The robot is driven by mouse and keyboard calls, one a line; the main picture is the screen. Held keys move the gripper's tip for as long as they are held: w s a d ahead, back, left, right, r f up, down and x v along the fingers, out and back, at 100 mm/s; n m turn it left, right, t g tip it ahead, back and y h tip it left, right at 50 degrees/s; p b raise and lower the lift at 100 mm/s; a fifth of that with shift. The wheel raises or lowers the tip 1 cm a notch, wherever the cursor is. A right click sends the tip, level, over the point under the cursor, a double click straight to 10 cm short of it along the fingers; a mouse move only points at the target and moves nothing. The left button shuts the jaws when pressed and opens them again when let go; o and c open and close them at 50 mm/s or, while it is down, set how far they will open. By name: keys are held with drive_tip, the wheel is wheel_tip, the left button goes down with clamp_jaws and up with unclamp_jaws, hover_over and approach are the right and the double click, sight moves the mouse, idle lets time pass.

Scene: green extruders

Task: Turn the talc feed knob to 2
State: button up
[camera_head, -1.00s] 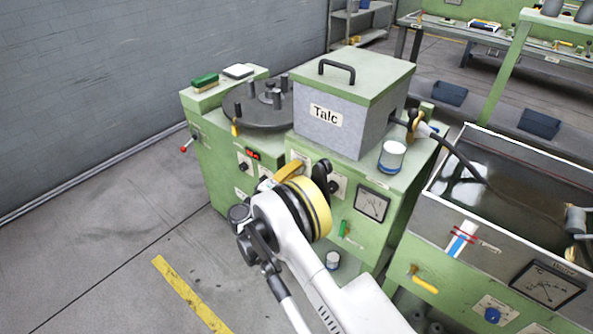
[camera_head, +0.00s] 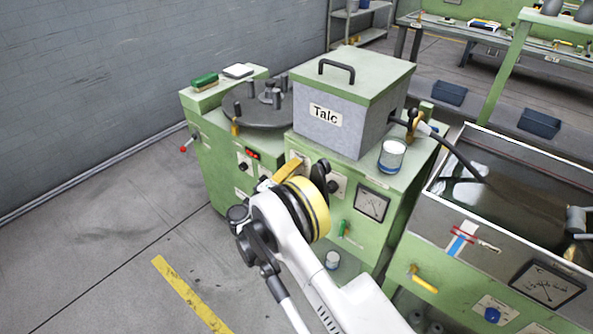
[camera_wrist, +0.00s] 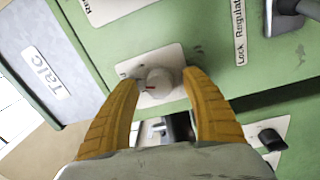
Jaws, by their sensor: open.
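The talc feed knob shows in the wrist view as a small grey knob (camera_wrist: 160,83) with a red mark on its face. It sits on a white plate (camera_wrist: 137,66) on the green panel. My gripper (camera_wrist: 168,78) is open, with one yellow finger on each side of the knob; I cannot tell if they touch it. The grey Talc box (camera_head: 342,117) stands on top of the green machine (camera_head: 232,160) in the head view, where my gripper (camera_head: 292,170) is at the machine's front and hides the knob. The scale numbers are too small to read.
A water trough (camera_head: 436,226) stands at the right. The floor (camera_head: 110,240) at the left is clear.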

drive_tip(key=v, duration=1.1)
drive_tip(key=shift+s+a, duration=0.25)
drive_tip(key=w+d+r+g+y, duration=0.1)
drive_tip(key=d+r, duration=0.3)
drive_tip(key=w+d+r+m+g, duration=0.1)
drive_tip(key=d+r+g, duration=0.1)
drive_tip(key=d+r, duration=0.3)
drive_tip(key=w+d+r+g+y, duration=0.1)
drive_tip(key=d+r, duration=0.3)
drive_tip(key=d, duration=0.1)
drive_tip(key=shift+d+r+m+g+y, duration=0.15)
drive_tip(key=shift+r+m+g+y, duration=0.15)
drive_tip(key=shift+r+m+g, duration=0.1)
drive_tip(key=s+d+r+m+g+y, duration=0.2)
drive_tip(key=s+d+r, duration=0.2)
drive_tip(key=s+d, duration=0.35)
drive_tip(key=s+d+r+m+g+y, duration=0.1)
drive_tip(key=s+d+r+y, duration=0.1)
drive_tip(key=s+d+r, duration=0.35)
drive_tip(key=s+f+m+y, duration=0.1)
drive_tip(key=s+m+y, duration=0.1)
drive_tip(key=s, duration=0.7)
drive_tip(key=s+d+f+m+y, duration=0.1)
drive_tip(key=s+f+m+y, duration=0.1)
drive_tip(key=s, duration=0.8)
drive_tip(key=shift+s+d+y, duration=0.15)
drive_tip(key=shift+s+y, duration=0.1)
drive_tip(key=shift+y, duration=0.05)
